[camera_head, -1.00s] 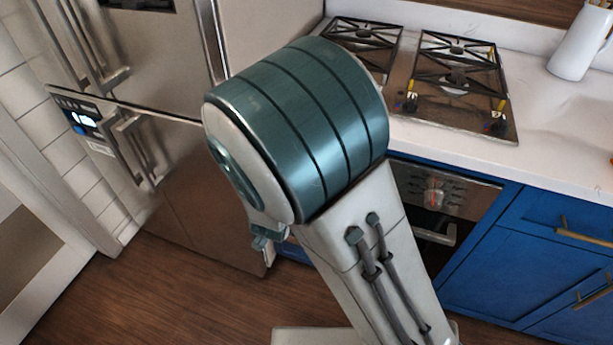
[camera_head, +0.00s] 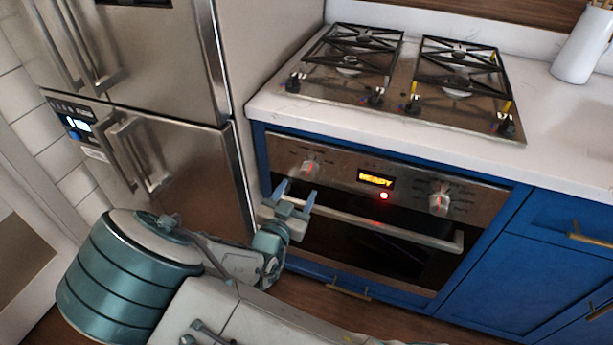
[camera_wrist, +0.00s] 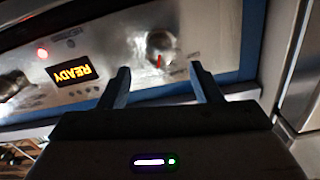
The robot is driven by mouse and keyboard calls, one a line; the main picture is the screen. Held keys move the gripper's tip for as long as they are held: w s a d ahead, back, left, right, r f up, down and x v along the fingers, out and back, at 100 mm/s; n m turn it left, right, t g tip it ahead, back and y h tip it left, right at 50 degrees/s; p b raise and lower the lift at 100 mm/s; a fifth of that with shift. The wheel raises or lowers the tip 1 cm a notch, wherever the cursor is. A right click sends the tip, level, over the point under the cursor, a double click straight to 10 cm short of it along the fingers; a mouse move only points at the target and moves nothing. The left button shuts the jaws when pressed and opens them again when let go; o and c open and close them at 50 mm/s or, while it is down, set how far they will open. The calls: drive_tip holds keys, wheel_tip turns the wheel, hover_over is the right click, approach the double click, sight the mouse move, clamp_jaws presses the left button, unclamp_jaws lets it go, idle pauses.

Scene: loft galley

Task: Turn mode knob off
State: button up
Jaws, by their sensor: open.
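The oven panel carries a left knob (camera_head: 309,168) and a right knob (camera_head: 438,200), each with a red mark. Their lettering is too small to read, so I cannot tell which is the mode knob. My gripper (camera_head: 295,192) is open and empty, just below and left of the left knob. In the wrist view, which is turned upside down, this knob (camera_wrist: 160,48) lies beyond and between the two open fingertips (camera_wrist: 160,70), apparently not gripped. The other knob (camera_wrist: 12,84) is at the far left edge there.
A lit display (camera_head: 375,179) reads READY, with a red light (camera_head: 383,195) below it. The oven handle (camera_head: 385,228) runs under the panel, close to my gripper. The steel fridge (camera_head: 185,160) stands left. A cooktop (camera_head: 400,85) lies above.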

sight(306, 175)
drive_tip(key=x, duration=0.7)
drive_tip(key=c, duration=1)
